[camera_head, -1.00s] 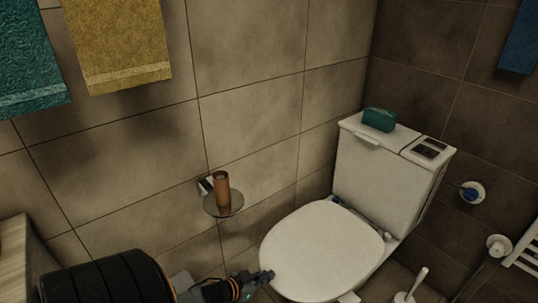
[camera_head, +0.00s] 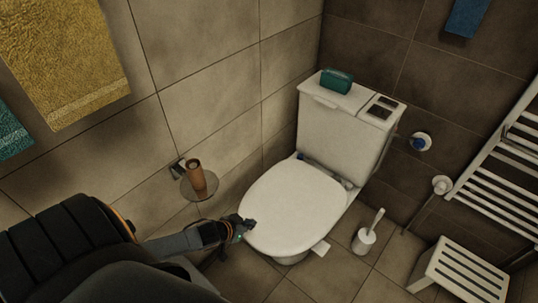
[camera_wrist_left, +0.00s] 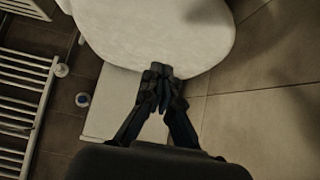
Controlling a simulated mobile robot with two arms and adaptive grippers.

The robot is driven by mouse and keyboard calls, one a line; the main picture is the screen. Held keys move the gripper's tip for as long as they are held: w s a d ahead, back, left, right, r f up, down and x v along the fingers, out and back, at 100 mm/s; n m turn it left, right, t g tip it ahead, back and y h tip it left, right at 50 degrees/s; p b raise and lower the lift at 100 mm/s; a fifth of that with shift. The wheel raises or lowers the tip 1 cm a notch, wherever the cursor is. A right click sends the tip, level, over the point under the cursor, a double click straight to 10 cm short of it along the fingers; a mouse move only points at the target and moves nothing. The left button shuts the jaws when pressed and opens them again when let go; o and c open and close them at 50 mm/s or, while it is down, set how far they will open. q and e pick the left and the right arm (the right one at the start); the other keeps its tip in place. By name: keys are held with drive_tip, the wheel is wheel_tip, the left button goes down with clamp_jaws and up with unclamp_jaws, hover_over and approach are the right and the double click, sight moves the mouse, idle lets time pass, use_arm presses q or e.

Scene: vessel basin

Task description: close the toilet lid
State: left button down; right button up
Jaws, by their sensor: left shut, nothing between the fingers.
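The white toilet lid (camera_head: 293,208) lies flat and down over the bowl in the head view. It also fills the top of the left wrist view (camera_wrist_left: 160,35). My left gripper (camera_head: 246,227) is at the lid's left front edge. In the left wrist view, the fingers of my left gripper (camera_wrist_left: 158,72) are together, shut and empty, and overlap the lid's edge. I cannot tell whether they touch it. My right gripper is not in view.
The cistern (camera_head: 340,130) carries a green box (camera_head: 336,81). A toilet brush (camera_head: 366,238), a slatted stool (camera_head: 462,272) and a towel radiator (camera_head: 500,160) are to the right.

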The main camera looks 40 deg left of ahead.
use_arm(q)
drive_tip(key=w+r+g+p, duration=0.1)
drive_tip(key=w+r+p, duration=0.3)
drive_tip(key=r, duration=0.5)
drive_tip(key=w+r+p, duration=0.4)
drive_tip(key=w+r, duration=0.3)
drive_tip(key=r, duration=0.3)
drive_tip(key=shift+w+d+r+g, duration=0.15)
drive_tip(key=shift+d+r+g, duration=0.05)
drive_tip(key=shift+d+g, duration=0.25)
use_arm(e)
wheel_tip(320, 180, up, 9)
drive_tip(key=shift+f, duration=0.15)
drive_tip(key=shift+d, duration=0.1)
